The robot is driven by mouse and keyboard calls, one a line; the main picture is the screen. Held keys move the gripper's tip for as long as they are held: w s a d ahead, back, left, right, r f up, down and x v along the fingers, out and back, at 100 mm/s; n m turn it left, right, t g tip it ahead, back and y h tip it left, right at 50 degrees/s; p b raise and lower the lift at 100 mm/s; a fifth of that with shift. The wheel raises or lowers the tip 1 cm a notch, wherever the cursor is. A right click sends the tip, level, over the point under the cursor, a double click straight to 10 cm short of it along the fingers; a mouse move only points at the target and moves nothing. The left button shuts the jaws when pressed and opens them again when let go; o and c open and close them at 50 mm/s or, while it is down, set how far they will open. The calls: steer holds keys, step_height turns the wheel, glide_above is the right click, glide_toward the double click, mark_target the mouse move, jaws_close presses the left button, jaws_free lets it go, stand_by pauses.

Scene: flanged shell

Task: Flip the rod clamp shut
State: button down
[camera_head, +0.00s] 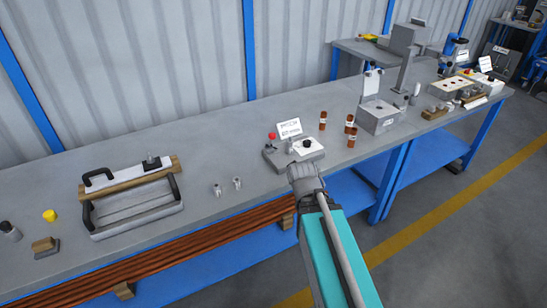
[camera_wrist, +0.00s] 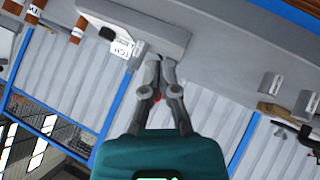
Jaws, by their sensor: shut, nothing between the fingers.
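A small grey fixture (camera_head: 272,157) with a red knob (camera_head: 271,135) and a white label card (camera_head: 289,128) sits on the bench; it appears to be the rod clamp. A pale block (camera_head: 308,147) is at its right side. Its clamp arm is too small to make out, so I cannot tell its angle. My gripper (camera_head: 300,168) is at the fixture's near side in the head view. In the wrist view, my gripper (camera_wrist: 160,60) has its fingertips together and empty, close to a grey plate (camera_wrist: 130,22). A bit of red (camera_wrist: 157,97) shows between the finger links.
Brown bottles (camera_head: 323,120) and a grey stand (camera_head: 378,117) are to the right. Two small metal pieces (camera_head: 227,187) and a tray with black handles (camera_head: 135,212) are to the left. The bench (camera_head: 215,150) is clear behind the small pieces.

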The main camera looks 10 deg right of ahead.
mark_target(271, 140)
steer(key=w+a+f+n+t+y+b, duration=0.1)
steer(key=n+t+b, duration=0.3)
steer(key=b, duration=0.4)
steer(key=w+f+n+t+y+b, duration=0.1)
steer(key=n+t+b, duration=0.3)
steer(key=b, duration=0.4)
steer(key=a+f+n+t+y+b, duration=0.1)
steer(key=f+n+t+y+b, duration=0.1)
steer(key=n+t+b, duration=0.3)
steer(key=shift+w+a+f+t+b, duration=0.3)
steer(key=shift+w+f+b, duration=0.15)
steer(key=shift+b, duration=1.05)
steer(key=p+x, duration=0.6)
steer(key=x, duration=0.7)
steer(key=shift+w+a+r, duration=0.2)
steer(key=shift+w+r, duration=0.05)
steer(key=shift+w, duration=0.05)
